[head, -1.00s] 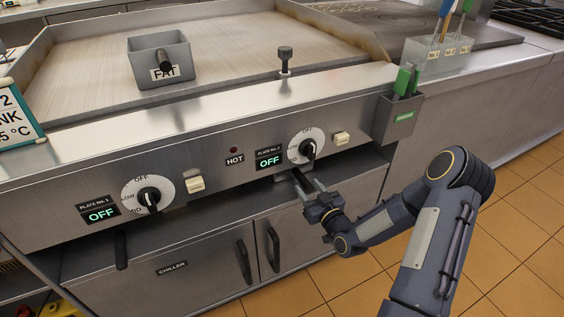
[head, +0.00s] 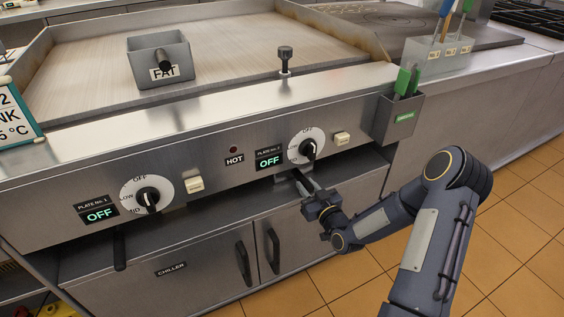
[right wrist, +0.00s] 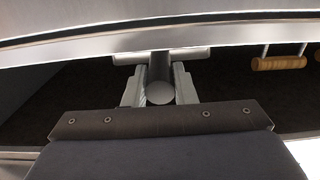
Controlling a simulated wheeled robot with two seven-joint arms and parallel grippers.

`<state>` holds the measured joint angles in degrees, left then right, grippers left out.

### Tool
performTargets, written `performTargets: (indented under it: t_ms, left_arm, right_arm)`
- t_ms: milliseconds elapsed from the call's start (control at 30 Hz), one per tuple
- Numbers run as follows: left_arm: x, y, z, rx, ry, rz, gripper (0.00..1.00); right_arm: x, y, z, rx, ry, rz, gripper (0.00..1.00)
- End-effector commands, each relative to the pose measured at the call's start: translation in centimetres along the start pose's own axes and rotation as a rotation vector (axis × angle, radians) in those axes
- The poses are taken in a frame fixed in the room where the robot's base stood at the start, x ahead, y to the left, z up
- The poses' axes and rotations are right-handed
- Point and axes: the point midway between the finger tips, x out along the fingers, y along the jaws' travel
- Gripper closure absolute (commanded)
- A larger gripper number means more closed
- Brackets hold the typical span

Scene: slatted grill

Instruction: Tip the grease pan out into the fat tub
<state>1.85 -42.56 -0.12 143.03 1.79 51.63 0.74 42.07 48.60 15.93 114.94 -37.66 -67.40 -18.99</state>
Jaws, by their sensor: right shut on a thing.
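The fat tub (head: 145,68) is a grey open box with a dark handle and a FAT label, standing on the griddle plate at the upper left. My right gripper (head: 307,186) is under the control panel, below the right dial. It is shut on a dark round handle, which shows end-on between the two fingers in the right wrist view (right wrist: 160,92). A pale front edge (right wrist: 128,58), seemingly the grease pan's, shows behind the handle; the pan's body and contents are hidden under the grill. My left gripper is out of view.
A second dark handle (head: 119,250) hangs below the panel at the left. Chiller doors (head: 185,268) lie under the shelf. A black-topped knob (head: 285,55) stands on the griddle's front ledge. A holder with green-handled tools (head: 398,118) sticks out at the right. Wooden grips (right wrist: 278,63) hang in the recess.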

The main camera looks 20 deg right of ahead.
Motion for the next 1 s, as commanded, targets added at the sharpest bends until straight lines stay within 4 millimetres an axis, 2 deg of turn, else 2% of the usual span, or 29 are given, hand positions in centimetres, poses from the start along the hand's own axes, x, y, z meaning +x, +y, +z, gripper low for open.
performTargets:
  t_ms: [167,1000]
  left_arm:
    - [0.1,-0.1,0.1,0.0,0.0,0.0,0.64]
    - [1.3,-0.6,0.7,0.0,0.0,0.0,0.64]
  right_arm:
    - [-0.5,0.0,-0.1,-0.002,0.004,0.0,1.0]
    - [-6.3,0.1,0.0,-0.002,0.002,0.001,1.0]
